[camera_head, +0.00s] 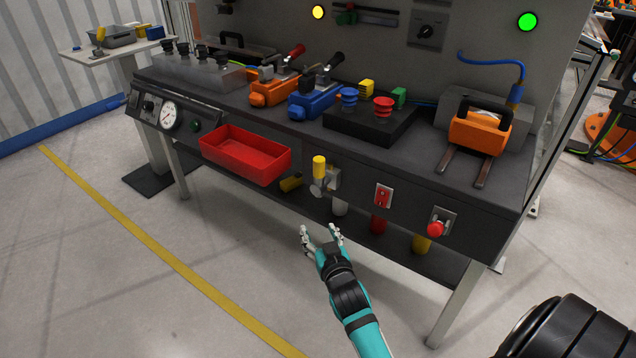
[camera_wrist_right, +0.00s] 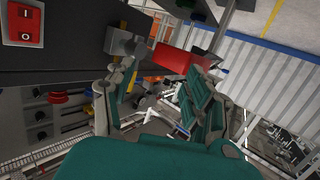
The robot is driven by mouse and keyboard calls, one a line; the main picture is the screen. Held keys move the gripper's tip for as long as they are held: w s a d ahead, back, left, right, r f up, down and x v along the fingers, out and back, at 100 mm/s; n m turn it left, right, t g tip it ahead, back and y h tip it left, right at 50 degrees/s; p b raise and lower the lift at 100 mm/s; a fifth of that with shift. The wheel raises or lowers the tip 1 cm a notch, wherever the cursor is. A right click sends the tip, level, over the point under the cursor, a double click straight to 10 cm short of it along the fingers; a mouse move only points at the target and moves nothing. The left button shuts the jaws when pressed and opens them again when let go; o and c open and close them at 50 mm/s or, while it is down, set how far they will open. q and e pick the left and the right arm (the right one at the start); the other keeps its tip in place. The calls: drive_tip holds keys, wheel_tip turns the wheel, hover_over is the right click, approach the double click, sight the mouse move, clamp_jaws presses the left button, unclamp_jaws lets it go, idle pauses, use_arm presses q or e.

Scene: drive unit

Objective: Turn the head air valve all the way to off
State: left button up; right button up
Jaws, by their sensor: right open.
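The air valve (camera_head: 331,180) sits on the front panel of the dark bench, right of the red bin. Its yellow handle (camera_head: 319,167) stands upright above a grey body. In the right wrist view, the grey valve body (camera_wrist_right: 122,42) is just beyond the fingers, at upper left of them. My right gripper (camera_head: 321,236) is open and empty, below and in front of the valve, apart from it in the head view. Its spread fingers also show in the right wrist view (camera_wrist_right: 161,78). My left gripper is not in view.
A red bin (camera_head: 240,163) juts from the bench front left of the valve. A red switch plate (camera_head: 384,196) and a red knob (camera_head: 436,228) are to its right. Under the bench is a lower shelf (camera_head: 270,207) with cylinders. The floor in front is clear.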

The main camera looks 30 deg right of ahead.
sight(320, 167)
drive_tip(key=d+r+m+t+h+b, duration=0.15)
drive_tip(key=d+r, duration=0.25)
drive_tip(key=r, duration=0.4)
drive_tip(key=shift+h, duration=0.45)
drive_tip(key=x, duration=0.5)
drive_tip(key=b+x, duration=0.1)
drive_tip(key=x, duration=0.9)
drive_tip(key=shift+w+a, duration=0.15)
drive_tip(key=shift+w, duration=0.65)
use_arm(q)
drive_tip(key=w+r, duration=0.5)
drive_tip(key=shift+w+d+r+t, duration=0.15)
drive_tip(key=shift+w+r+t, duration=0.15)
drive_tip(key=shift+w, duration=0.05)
use_arm(e)
clamp_jaws()
